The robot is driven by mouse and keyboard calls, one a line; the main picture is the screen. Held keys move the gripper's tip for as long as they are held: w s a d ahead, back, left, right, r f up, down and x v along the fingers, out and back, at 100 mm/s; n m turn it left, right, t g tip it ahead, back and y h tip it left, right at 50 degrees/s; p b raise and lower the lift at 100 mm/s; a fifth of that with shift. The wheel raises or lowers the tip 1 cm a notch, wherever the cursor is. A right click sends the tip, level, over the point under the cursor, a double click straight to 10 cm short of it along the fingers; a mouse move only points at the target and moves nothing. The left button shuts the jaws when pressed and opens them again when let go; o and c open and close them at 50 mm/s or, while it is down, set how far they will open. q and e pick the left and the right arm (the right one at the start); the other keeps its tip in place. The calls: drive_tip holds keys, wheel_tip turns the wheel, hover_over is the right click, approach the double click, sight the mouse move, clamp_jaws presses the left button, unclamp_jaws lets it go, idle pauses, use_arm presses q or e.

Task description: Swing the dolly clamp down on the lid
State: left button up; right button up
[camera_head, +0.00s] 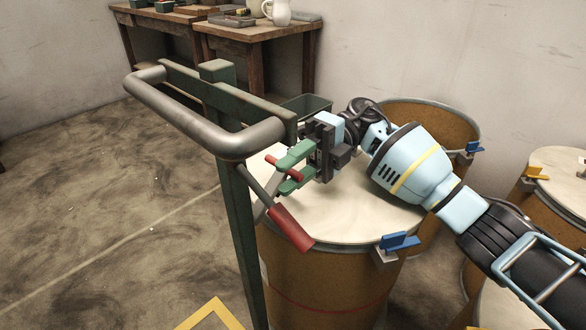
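The dolly's upright green frame (243,236) with a grey tubular handle (195,120) stands left of centre. A metal lever with a red grip (291,228), apparently the clamp, slants down to the right from the frame, in front of the drum. The pale wooden lid (365,215) lies on a brown drum (325,285). The frame and handle partly hide the lid's far left. My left gripper is out of view.
More drums stand behind (440,122) and at the right (556,200). Blue (399,242) and yellow (536,173) latches sit on drum rims. A wooden bench (255,33) with a white jug (280,13) is at the back. The left floor is open.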

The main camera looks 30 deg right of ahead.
drive_tip(key=shift+w+d+r, duration=0.1)
drive_tip(key=shift+r, duration=0.05)
drive_tip(key=shift+w+d, duration=0.1)
drive_tip(key=shift+d, duration=0.1)
drive_tip(key=v, duration=0.7)
drive_tip(key=shift+d, duration=0.1)
idle(0.5)
drive_tip(key=shift+r, duration=0.1)
